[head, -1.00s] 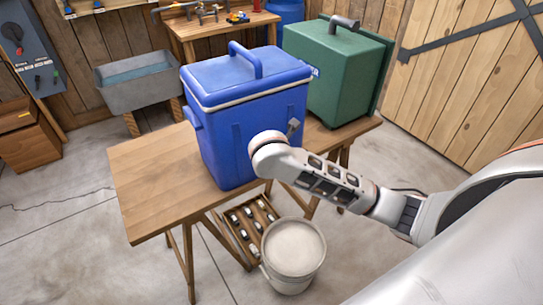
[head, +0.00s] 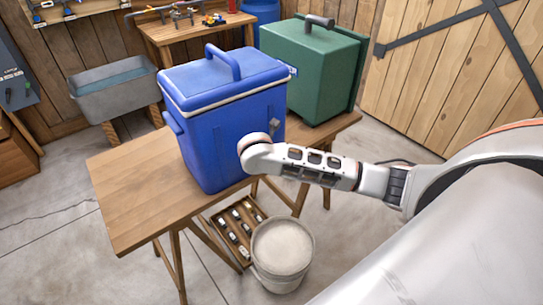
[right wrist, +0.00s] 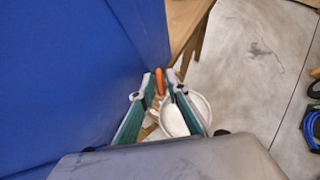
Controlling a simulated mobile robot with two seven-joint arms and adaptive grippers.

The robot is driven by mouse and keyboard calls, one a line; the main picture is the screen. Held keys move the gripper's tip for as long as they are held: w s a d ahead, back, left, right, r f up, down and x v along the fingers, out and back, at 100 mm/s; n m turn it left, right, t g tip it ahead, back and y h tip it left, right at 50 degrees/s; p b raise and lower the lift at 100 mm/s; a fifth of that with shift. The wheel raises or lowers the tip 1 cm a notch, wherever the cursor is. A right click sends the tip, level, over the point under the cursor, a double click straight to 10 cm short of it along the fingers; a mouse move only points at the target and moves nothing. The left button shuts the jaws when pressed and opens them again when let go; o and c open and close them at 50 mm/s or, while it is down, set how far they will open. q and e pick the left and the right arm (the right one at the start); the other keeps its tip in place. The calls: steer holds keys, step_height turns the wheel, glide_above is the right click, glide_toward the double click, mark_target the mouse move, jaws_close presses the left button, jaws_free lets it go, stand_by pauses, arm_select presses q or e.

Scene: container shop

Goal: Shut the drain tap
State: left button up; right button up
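The blue cooler (head: 215,140) with its lid closed stands upright on the wooden table; it fills the left of the right wrist view (right wrist: 70,60). A small orange piece (right wrist: 159,82), apparently the drain tap's lever, shows near the cooler's lower edge in the right wrist view. My right gripper (right wrist: 160,88) is open, its fingertips on either side of the orange piece; contact cannot be told. My left gripper is out of view.
A white bucket (head: 282,248) stands on the floor below the table (head: 125,205). A crate of bottles (head: 237,230) lies beside it. A green box (head: 315,70) stands behind the cooler on the table. A grey trough (head: 115,90) is at the back left.

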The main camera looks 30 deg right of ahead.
jaws_close()
steer(key=shift+w+a+m+g+h, duration=0.1)
steer(key=shift+m+g+h, duration=0.25)
steer(key=shift+m, duration=0.25)
steer(key=shift+w+a+m+g+h, duration=0.1)
steer(key=shift+m+g+h, duration=0.2)
steer(key=shift+m, duration=0.3)
steer(key=shift+d+m+g+h, duration=0.1)
steer(key=shift+m+g+h, duration=0.25)
steer(key=shift+m+g, duration=0.55)
steer(key=shift+r, duration=0.1)
